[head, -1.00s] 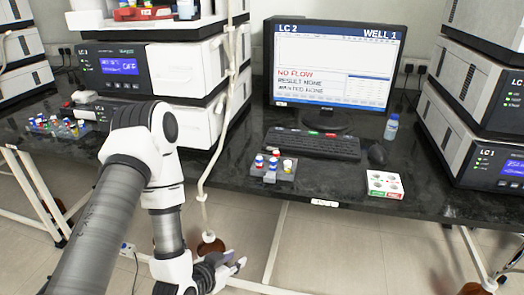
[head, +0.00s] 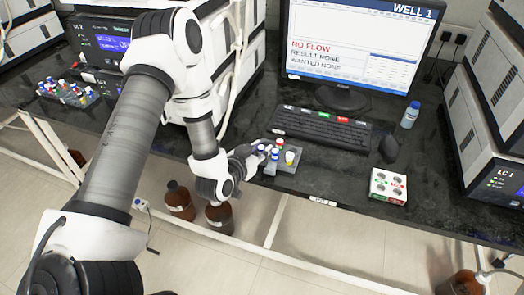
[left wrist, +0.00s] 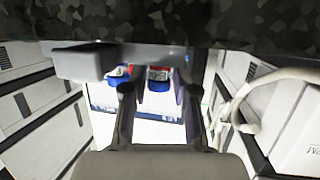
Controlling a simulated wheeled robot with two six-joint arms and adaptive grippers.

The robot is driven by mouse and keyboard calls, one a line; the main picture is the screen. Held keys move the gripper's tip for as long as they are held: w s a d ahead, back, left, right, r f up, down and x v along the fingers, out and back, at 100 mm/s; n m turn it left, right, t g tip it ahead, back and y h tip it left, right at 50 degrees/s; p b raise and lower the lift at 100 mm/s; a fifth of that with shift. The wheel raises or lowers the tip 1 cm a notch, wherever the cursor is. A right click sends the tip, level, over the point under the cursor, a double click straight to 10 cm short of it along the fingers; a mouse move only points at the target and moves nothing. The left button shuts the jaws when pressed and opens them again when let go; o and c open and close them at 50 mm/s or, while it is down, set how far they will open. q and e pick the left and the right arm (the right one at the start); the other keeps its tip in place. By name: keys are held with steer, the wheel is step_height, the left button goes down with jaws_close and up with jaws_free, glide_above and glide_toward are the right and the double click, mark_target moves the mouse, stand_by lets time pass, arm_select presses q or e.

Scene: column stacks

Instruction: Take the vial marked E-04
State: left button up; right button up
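A vial with blue and a red-and-white band (left wrist: 158,77) shows between the fingers, and another (left wrist: 118,73) is by the left finger. I cannot tell whether the fingers touch a vial. The vial markings are too small to read. My right gripper is not in view.
A keyboard (head: 320,130) and monitor stand behind the rack. A white box with round marks (head: 388,186), a mouse (head: 390,149) and a blue-capped bottle (head: 410,115) are to the right. Another vial rack (head: 86,98) is at the left. Brown bottles (head: 219,218) stand under the bench.

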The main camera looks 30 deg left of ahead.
arm_select(q)
steer(key=shift+w, duration=0.3)
steer(key=shift+s+r, duration=0.1)
steer(key=shift+s, duration=0.15)
steer(key=shift+c, duration=0.3)
steer(key=c, duration=0.4)
steer(key=shift+c, duration=0.2)
